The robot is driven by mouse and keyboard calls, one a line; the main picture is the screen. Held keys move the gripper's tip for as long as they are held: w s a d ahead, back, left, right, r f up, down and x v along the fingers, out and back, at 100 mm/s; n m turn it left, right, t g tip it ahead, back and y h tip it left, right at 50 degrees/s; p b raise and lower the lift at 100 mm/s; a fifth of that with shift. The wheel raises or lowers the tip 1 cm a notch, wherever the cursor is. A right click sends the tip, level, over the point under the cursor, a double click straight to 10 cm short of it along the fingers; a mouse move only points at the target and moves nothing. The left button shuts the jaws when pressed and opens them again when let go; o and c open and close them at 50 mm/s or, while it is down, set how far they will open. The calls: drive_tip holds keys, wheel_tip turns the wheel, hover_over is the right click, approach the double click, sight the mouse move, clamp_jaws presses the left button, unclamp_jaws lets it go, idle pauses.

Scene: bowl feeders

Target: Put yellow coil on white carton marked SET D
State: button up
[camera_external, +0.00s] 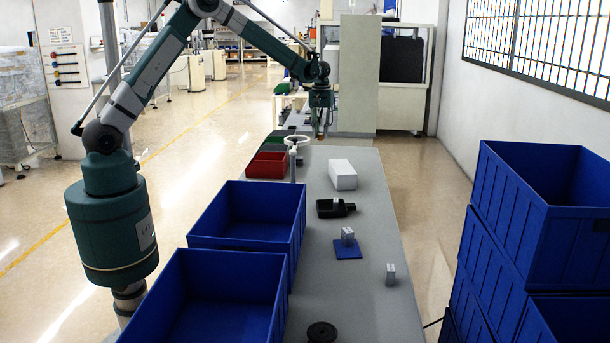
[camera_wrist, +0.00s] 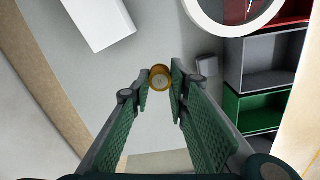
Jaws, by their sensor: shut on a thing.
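The yellow coil (camera_wrist: 161,78) sits between my fingertips in the wrist view. My gripper (camera_wrist: 159,82) is shut on it. In the camera outside, my gripper (camera_external: 321,134) points down at the far end of the grey table. The coil is too small there to make out clearly, and its height above the table is hard to judge. A white carton (camera_external: 342,174) lies on the table, nearer to that camera than my gripper and slightly right of it. It also shows at the upper left of the wrist view (camera_wrist: 99,20). No marking is legible on it.
A red bin (camera_external: 260,166) and a white ring-shaped part (camera_external: 297,138) stand left of the carton. A black fixture (camera_external: 324,210), a grey block on a blue mat (camera_external: 347,253) and two large blue bins (camera_external: 232,258) are nearer the camera. Bare table surrounds the carton's right side.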

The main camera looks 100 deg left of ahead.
wheel_tip(320, 180, up, 3)
drive_tip(key=p, duration=0.2)
hover_over(343, 166)
drive_tip(key=shift+s+d+f, duration=0.1)
drive_tip(key=shift+d, duration=0.05)
drive_tip(key=shift+f+b, duration=0.35)
drive_tip(key=shift+f, duration=2.8)
drive_tip(key=shift+f, duration=0.1)
drive_tip(key=shift+f, duration=1.75)
drive_tip(key=shift+f+b, duration=0.15)
drive_tip(key=shift+b, duration=0.15)
drive_tip(key=o, duration=0.9)
